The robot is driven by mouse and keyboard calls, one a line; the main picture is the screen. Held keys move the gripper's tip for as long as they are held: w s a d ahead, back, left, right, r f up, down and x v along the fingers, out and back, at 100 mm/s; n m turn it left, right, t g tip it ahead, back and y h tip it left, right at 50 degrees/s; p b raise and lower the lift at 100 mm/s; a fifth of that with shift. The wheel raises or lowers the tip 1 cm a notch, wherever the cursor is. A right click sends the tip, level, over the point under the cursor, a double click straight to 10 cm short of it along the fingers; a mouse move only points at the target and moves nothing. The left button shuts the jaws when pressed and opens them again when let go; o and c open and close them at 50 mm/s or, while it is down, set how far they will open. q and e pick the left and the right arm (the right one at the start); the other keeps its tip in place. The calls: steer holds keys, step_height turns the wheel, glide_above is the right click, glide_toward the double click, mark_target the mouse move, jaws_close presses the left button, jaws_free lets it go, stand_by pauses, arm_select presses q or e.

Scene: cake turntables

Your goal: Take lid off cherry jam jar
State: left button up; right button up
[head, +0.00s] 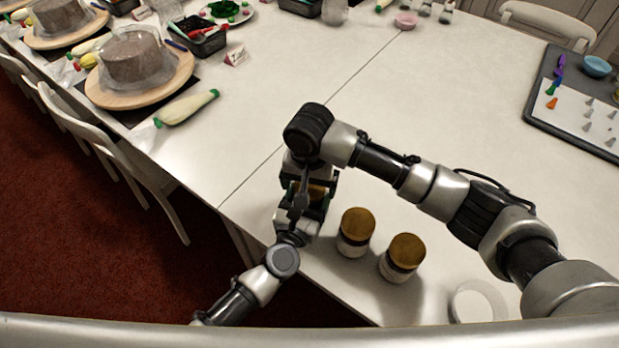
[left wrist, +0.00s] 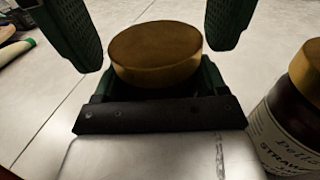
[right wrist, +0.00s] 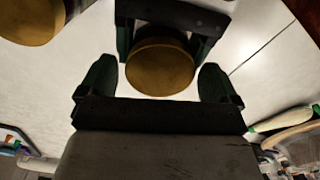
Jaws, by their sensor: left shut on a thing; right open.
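A jar with a gold lid stands near the table's front edge between my grippers, its lid (head: 318,191) partly covered in the head view. The lid is on and fills the middle of the left wrist view (left wrist: 155,50) and right wrist view (right wrist: 160,68). The label is hidden, so I cannot read whether it is cherry. My left gripper (head: 311,208) is shut on the jar below the lid. My right gripper (right wrist: 158,75) is open above, with one finger on each side of the lid and gaps visible.
Two similar gold-lidded jars (head: 356,234) (head: 402,259) stand close to the right; the nearer one's label in the left wrist view (left wrist: 285,130) reads partly "Straw". A white round item (head: 478,303) lies farther right. The table middle is clear. Cake turntables (head: 140,92) stand far left.

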steer(key=c, duration=0.9)
steer(key=n, duration=0.5)
steer(key=shift+n, duration=0.4)
steer(key=shift+c, duration=0.2)
steer(key=n, duration=0.4)
steer(key=shift+n, duration=0.3)
steer(key=n, duration=0.8)
steer(key=shift+n, duration=0.3)
steer(key=shift+r, duration=0.2)
steer(key=shift+r, duration=1)
